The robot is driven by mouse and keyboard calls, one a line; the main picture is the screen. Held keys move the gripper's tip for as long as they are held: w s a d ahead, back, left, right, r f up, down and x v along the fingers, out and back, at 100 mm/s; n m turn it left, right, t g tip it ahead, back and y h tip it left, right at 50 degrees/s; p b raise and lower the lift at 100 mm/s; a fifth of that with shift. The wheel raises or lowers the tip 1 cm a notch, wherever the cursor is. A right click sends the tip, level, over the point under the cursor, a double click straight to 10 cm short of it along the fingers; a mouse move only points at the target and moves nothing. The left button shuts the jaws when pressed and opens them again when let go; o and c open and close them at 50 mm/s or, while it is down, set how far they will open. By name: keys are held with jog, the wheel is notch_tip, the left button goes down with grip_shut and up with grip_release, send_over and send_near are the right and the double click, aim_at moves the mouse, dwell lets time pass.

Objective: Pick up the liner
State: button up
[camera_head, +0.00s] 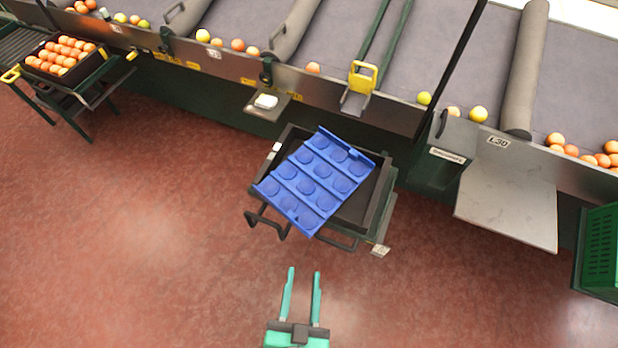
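The liner (312,180) is a blue moulded sheet with rows of round cups. It lies askew and tilted on top of a dark crate (367,205), overhanging the crate's front left side. The crate rests on a green stand in front of the conveyor. My gripper (303,270) is at the bottom middle of the view, below and in front of the liner and apart from it. Its two teal fingers are spread, with nothing between them.
A conveyor with a metal edge (350,107) carries loose oranges along the back. A full crate of oranges (60,54) stands far left. A grey side table (507,205) and green crate (600,250) are at right. The red floor in front is clear.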

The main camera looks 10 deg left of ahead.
jog(key=w+a+r+m+t+y, duration=0.1)
jog(key=w+a+r+y, duration=0.25)
jog(key=w+a, duration=0.55)
jog(key=w+a+r+m+y, duration=0.15)
jog(key=w+a+r, duration=0.25)
jog(key=w+a, duration=0.5)
jog(key=w+a+r+n+g+y, duration=0.3)
jog(key=a+r+n+g+y, duration=0.15)
jog(key=a, duration=0.25)
jog(key=w+a+r+n+g+y, duration=0.3)
jog(key=a+r+n+g+y, duration=0.15)
jog(key=a+r+n, duration=0.2)
jog(key=n+g+h, duration=0.5)
jog(key=g+h, duration=0.2)
jog(key=h, duration=0.7)
send_over(292, 215)
notch_tip(292, 215, down, 16)
notch_tip(292, 215, down, 5)
jog(key=shift+d+r, duration=0.1)
jog(key=shift+d, duration=0.05)
jog(key=shift+f, duration=2.95)
grip_shut()
